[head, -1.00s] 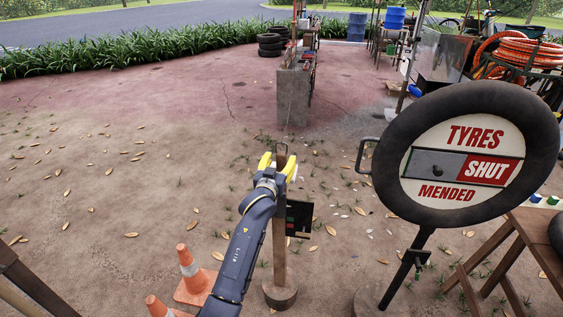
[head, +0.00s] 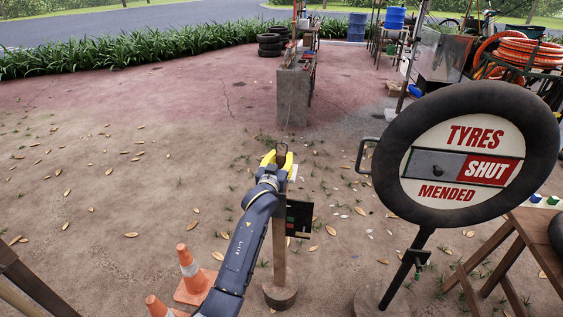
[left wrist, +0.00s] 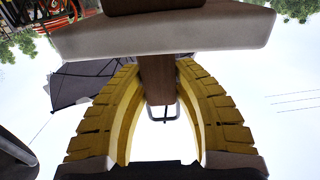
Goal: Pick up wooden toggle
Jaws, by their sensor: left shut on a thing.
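My left gripper (head: 277,158) is at the top of a wooden post (head: 279,245) in the head view. Its yellow fingers are closed in on a small brown piece, the wooden toggle (head: 281,149), of which only a little shows there. In the left wrist view the toggle (left wrist: 156,78) is a brown bar between the two yellow fingers (left wrist: 158,75), which press in from both sides. Its far end is hidden behind a pale bar. I cannot tell whether the toggle is still touching the post. My right gripper is not in view.
A round "TYRES SHUT MENDED" sign (head: 540,150) stands close on the right. Traffic cones (head: 190,270) stand at lower left. A dark panel (head: 299,218) is beside the post. A concrete block (head: 292,98) is farther back. Open ground with leaves lies to the left.

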